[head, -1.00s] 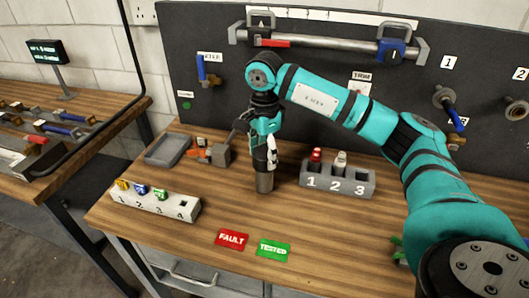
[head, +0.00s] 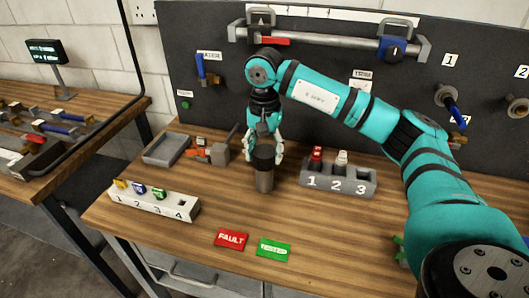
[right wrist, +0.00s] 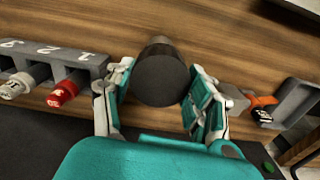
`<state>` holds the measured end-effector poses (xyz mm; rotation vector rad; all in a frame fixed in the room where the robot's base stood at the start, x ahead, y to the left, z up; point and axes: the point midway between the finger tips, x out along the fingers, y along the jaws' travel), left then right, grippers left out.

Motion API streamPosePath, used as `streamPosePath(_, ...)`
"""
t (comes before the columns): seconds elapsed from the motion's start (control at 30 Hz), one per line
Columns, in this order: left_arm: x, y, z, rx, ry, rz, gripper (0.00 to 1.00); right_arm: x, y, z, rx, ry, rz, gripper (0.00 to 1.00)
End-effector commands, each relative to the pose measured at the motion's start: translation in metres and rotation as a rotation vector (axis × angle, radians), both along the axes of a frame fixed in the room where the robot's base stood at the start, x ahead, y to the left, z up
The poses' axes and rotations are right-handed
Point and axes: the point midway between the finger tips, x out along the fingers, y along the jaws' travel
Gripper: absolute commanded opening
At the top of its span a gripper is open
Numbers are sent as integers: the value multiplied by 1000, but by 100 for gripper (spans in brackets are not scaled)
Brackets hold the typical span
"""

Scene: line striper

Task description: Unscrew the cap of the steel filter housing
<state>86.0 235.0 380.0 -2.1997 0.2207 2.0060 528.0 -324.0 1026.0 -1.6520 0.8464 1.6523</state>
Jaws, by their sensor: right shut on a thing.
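The steel filter housing (head: 264,182) stands upright on the wooden bench, a short grey cylinder. Its dark round cap (head: 264,155) is on top. My right gripper (head: 264,148) points straight down over it, one finger on each side of the cap. In the right wrist view the cap (right wrist: 161,80) is a dark disc between the fingertips of my right gripper (right wrist: 160,92), with a little of the housing (right wrist: 158,44) behind it. The gripper is shut on the cap. I cannot tell whether the cap has lifted from the housing. My left gripper is not in view.
A grey numbered block (head: 340,181) with red and white pieces stands close at the right. An orange-and-grey clamp-like tool (head: 212,150) and a grey tray (head: 167,149) are at the left. A white numbered block (head: 155,205), FAULT card (head: 231,240) and TESTED card (head: 273,249) lie nearer the front.

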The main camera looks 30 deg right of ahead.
Motion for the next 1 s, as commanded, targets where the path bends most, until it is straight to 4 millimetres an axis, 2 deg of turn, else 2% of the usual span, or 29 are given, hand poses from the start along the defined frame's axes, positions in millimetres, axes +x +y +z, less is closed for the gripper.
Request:
streamPosePath(0.1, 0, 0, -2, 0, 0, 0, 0, 0, 0, 0, 0, -2, 76, 10)
streamPosePath(0.43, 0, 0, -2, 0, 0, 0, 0, 0, 0, 0, 0, -2, 108, 10)
streamPosePath(0.7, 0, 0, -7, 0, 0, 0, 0, 0, 0, 0, 0, -1, 424, 10)
streamPosePath(1.0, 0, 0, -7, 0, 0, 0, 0, 0, 0, 1, 0, -1, 485, 10)
